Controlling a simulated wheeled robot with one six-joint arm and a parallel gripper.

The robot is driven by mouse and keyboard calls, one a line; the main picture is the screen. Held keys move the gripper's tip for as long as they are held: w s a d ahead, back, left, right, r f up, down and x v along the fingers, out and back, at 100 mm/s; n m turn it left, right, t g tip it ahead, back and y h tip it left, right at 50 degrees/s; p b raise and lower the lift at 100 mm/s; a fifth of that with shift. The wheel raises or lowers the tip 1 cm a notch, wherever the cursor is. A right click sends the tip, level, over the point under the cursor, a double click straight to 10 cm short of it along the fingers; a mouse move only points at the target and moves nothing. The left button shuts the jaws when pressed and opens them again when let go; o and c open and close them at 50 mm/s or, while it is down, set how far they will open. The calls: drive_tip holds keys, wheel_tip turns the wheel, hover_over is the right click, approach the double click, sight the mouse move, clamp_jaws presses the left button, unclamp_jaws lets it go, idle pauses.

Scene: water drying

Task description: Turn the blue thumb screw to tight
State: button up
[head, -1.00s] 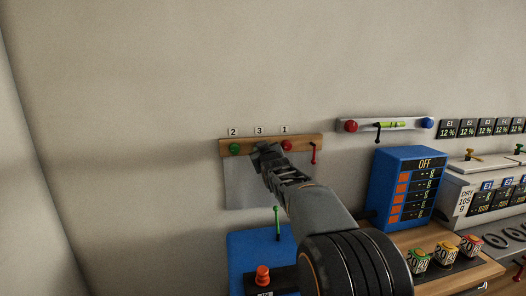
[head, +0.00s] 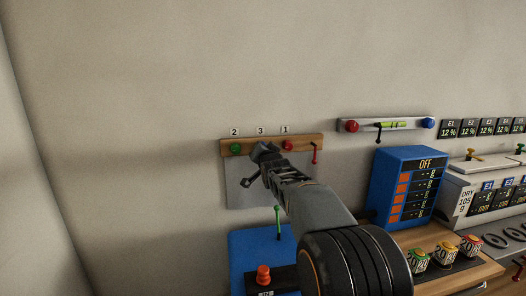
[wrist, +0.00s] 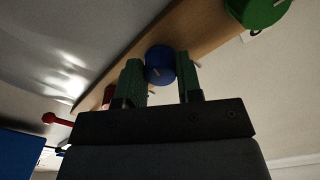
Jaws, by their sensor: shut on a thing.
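The blue thumb screw (wrist: 159,62) is a round blue knob with a pale mark, on a wooden rail (wrist: 205,38). In the wrist view it sits between the two green-padded fingers of my gripper (wrist: 161,78), which is shut on it. In the head view my gripper (head: 262,152) covers the screw, in front of the rail below the label 3. How tight the screw is cannot be told.
A green knob (head: 235,149) is left of my gripper and a red knob (head: 287,145) close on its right. A red lever (head: 314,152) hangs at the rail's right end. A grey plate (head: 236,195) is below. A blue box (head: 408,180) stands to the right.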

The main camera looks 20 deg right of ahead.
drive_tip(key=m, duration=0.9)
drive_tip(key=m+p, duration=0.1)
drive_tip(key=m, duration=0.3)
drive_tip(key=shift+a+r+m, duration=0.1)
drive_tip(key=shift+r+m, duration=0.2)
drive_tip(key=shift+m, duration=0.4)
drive_tip(key=o, duration=0.9)
drive_tip(key=shift+f, duration=0.1)
drive_tip(key=shift+o, duration=0.2)
drive_tip(key=b+v, duration=0.1)
drive_tip(key=v, duration=1.2)
drive_tip(key=shift+s, duration=0.4)
